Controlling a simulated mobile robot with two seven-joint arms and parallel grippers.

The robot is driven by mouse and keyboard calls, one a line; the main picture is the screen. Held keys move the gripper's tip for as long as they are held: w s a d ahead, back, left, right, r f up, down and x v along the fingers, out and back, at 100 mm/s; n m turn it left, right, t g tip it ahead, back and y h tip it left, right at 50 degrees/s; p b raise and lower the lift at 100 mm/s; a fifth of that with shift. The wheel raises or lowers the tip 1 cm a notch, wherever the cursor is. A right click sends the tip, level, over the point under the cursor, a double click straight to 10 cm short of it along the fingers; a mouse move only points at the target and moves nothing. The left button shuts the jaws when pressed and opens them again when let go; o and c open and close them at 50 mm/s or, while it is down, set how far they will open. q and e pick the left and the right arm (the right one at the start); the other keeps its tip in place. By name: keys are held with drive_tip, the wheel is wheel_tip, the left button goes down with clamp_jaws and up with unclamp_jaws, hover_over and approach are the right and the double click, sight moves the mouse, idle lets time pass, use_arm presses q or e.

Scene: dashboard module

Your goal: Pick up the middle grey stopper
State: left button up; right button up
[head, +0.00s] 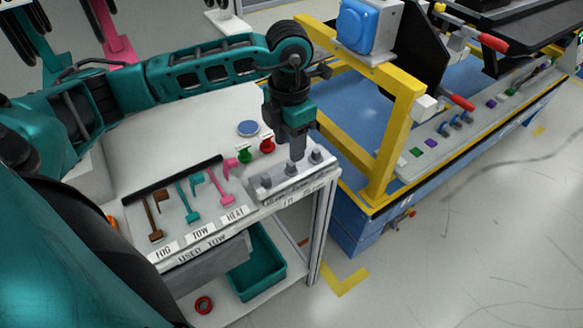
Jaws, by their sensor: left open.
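Three grey stoppers stand in a row on a light grey block at the right front corner of the white table. The middle grey stopper (291,167) sits between the left one (266,182) and the right one (317,156). My left gripper (297,157) points down directly at the middle stopper, its fingertips at or just above its top. It is open, though the gap between its fingers is hard to see from here. I cannot tell whether the fingers touch the stopper. My right gripper is not in view.
Brown, teal and pink tow hooks (189,199) lie left of the block, behind labels. Green (243,156) and red (267,146) pieces stand behind it. A yellow frame (394,140) rises close on the right. A teal bin (258,268) sits on the lower shelf.

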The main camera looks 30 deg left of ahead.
sight(291, 169)
use_arm(q)
drive_tip(key=f, duration=0.5)
drive_tip(key=shift+d, duration=0.2)
drive_tip(key=shift+c, duration=0.4)
clamp_jaws()
